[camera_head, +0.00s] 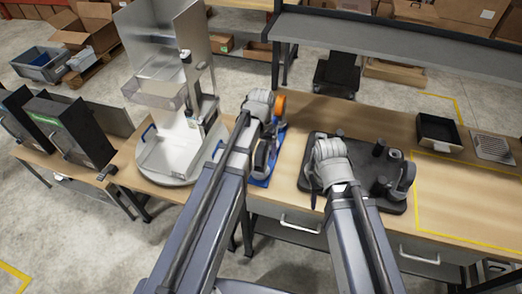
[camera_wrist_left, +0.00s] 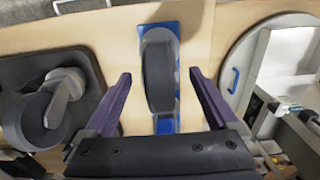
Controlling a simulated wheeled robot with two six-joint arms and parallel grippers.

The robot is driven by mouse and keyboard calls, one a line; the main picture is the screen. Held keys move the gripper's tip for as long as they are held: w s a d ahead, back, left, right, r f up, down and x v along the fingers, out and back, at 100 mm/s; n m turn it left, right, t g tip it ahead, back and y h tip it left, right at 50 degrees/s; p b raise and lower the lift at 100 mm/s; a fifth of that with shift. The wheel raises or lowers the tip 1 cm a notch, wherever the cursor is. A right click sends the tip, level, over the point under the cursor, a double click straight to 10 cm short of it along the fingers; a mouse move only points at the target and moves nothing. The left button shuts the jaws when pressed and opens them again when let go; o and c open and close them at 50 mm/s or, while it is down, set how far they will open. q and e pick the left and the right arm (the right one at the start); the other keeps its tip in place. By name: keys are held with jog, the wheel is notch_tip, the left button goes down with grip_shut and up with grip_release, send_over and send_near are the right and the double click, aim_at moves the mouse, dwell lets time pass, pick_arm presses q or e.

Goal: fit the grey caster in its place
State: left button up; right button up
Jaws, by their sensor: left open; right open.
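A caster with a dark grey wheel (camera_wrist_left: 158,75) stands on a narrow blue plate (camera_wrist_left: 165,124) in the left wrist view. My left gripper (camera_wrist_left: 160,78) is open, with one finger on each side of the wheel and visible gaps to it. In the head view the blue plate (camera_head: 262,182) lies left of the black board, and my left arm partly hides the caster. My right gripper (camera_head: 315,192) is open over the left part of the black board (camera_head: 308,140); its fingers are mostly hidden by my arm.
Dark posts (camera_head: 378,147) and a grey wheeled part (camera_head: 400,184) stand on the board. A dispenser (camera_head: 178,150) on a round base stands to the left. A black tray (camera_head: 438,132) and a slotted plate (camera_head: 493,149) lie at right. The yellow-marked area (camera_head: 465,195) is mostly clear.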

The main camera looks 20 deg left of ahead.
aim_at(260, 170)
pick_arm(q)
notch_tip(260, 170, down, 6)
jog(key=b, duration=0.4)
jog(key=shift+r+b, duration=0.2)
jog(key=shift+b, duration=0.2)
grip_shut()
jog(key=shift+r, duration=0.15)
